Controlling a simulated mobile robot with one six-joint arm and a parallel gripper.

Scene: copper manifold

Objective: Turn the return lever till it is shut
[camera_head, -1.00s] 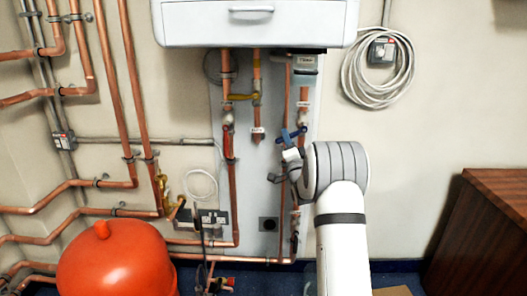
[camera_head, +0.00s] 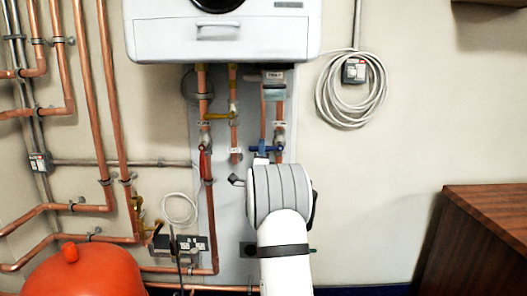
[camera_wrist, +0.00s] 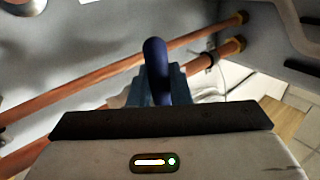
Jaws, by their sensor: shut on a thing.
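The blue lever (camera_head: 266,149) sits on the right-hand copper pipes under the white boiler. I take it for the return lever; the small tags are unreadable. In the head view it lies about level, across the upright pipes. In the wrist view the rounded blue handle (camera_wrist: 155,60) stands between the fingers of my gripper (camera_wrist: 158,88), which is shut on it. In the head view my wrist hides most of the gripper and the pipes just below the lever.
A red lever (camera_head: 203,164) lies along the pipe to the left. The white boiler (camera_head: 220,38) hangs above. An orange vessel (camera_head: 75,272) stands low left, a wooden cabinet (camera_head: 485,235) at right.

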